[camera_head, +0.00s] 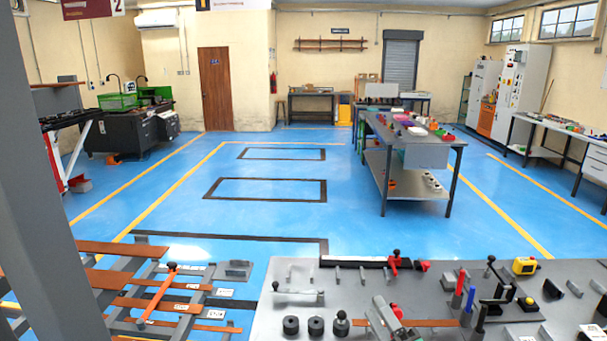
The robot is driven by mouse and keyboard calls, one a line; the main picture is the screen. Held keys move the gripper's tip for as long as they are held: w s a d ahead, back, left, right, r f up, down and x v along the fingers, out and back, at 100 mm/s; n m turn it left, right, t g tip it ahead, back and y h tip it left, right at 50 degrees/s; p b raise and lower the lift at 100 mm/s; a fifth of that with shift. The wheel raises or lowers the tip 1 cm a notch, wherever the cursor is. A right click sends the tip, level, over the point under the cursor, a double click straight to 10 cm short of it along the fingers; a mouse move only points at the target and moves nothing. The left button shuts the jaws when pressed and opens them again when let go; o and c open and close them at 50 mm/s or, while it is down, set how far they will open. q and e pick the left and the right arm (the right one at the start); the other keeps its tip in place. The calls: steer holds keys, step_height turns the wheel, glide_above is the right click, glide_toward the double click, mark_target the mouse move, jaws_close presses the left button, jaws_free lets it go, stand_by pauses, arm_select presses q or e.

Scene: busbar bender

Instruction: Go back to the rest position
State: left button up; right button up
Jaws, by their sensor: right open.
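My left gripper is not in view.
The bench holds black round parts (316,326), a red-knobbed clamp (396,262) and a yellow button box (525,266). A grey post (40,190) fills the left edge. Beyond, the blue floor (270,222) is clear up to a metal worktable (388,168).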

steer(key=s+d+f+m+g+h, duration=0.3)
steer(key=s+d+f+m+h, duration=0.2)
steer(key=f+m, duration=0.25)
steer(key=s+d+f+m+g+h, duration=0.45)
steer(key=f+m, duration=0.25)
steer(key=m, duration=0.2)
steer(key=s+a+f+m+g, duration=0.15)
steer(key=s+f+g, duration=0.35)
steer(key=s, duration=0.5)
steer(key=s+f+m+g, duration=0.3)
steer(key=s+f+g, duration=0.1)
steer(key=s, duration=0.6)
step_height(320, 180, down, 31)
steer(key=g, duration=0.1)
steer(key=s+d+f, duration=0.2)
steer(key=s+f, duration=0.7)
steer(key=f, duration=0.1)
steer(key=s+d+f+g, duration=0.1)
steer(key=s+f, duration=0.9)
steer(key=shift+d+y, duration=0.35)
